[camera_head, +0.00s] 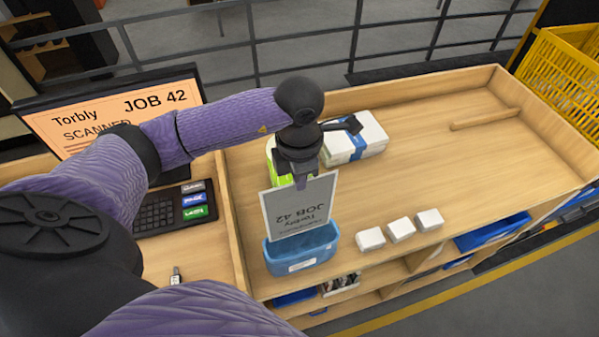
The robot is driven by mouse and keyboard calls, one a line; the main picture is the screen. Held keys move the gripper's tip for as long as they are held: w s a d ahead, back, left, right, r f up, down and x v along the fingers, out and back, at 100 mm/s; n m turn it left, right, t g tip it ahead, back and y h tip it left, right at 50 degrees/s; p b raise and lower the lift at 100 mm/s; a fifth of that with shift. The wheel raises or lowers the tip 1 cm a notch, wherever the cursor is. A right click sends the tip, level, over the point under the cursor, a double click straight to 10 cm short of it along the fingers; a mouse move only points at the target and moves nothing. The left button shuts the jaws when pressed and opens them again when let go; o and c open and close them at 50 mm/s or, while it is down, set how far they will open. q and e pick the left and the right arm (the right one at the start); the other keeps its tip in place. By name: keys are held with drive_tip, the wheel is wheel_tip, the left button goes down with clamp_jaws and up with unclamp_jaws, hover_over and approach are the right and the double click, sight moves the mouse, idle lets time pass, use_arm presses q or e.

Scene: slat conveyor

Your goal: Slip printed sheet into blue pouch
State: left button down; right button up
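The printed sheet (300,207) is light grey with a dark border and reads "Torbly JOB 42" upside down. It hangs nearly upright from my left gripper (301,180), which appears shut on its top edge. The blue pouch (302,258) stands open side up at the front edge of the wooden bench, with a small white label on its front. The sheet's lower edge is at the pouch's mouth. I cannot tell whether it is inside or just above the rim. My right gripper is not in view.
A bright green item (271,158) stands partly hidden behind my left gripper. White boxes with a blue band (369,139) lie behind it. Three small white boxes (401,230) sit right of the pouch. A monitor (110,115) and keypad (155,215) stand left. The bench's right side is mostly clear.

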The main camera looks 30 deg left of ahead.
sight(299, 207)
use_arm(q)
wheel_tip(299, 207, down, 10)
drive_tip(key=b, duration=0.8)
drive_tip(key=shift+r+b, duration=0.1)
drive_tip(key=shift+b, duration=0.2)
drive_tip(key=c, duration=1.3)
unclamp_jaws()
drive_tip(key=o, duration=0.5)
drive_tip(key=shift+r, duration=0.1)
wheel_tip(299, 207, up, 8)
drive_tip(key=p, duration=0.6)
